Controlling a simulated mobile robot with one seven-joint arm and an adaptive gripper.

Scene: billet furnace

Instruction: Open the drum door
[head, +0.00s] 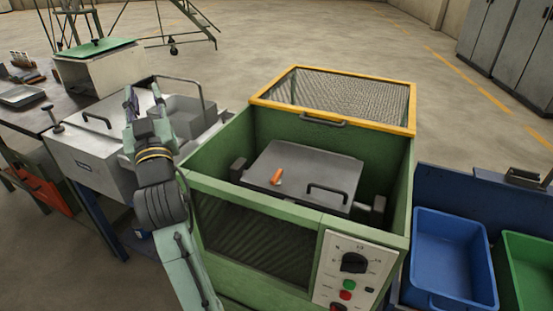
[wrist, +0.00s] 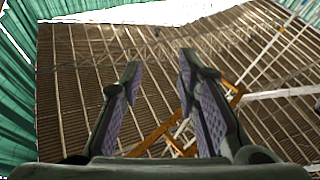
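A green machine (head: 260,204) stands open at the top in the head view. Inside it is a grey drum, and its flat drum door (head: 310,165) lies on top and looks shut. The door has a black bar handle (head: 327,193) near its right front edge and an orange knob or latch (head: 277,176) left of that. My gripper (head: 143,95) is raised left of the machine, pointing up, apart from the door. In the wrist view my gripper (wrist: 160,65) has its two purple-padded fingers spread with nothing between them. That view shows only roof and walls.
The machine's yellow-framed mesh lid (head: 340,97) stands raised at the back. A control panel (head: 354,268) is at its front right. A grey box-like unit (head: 95,140) stands left, close to my arm. Blue (head: 452,225) and green (head: 528,240) bins are at right.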

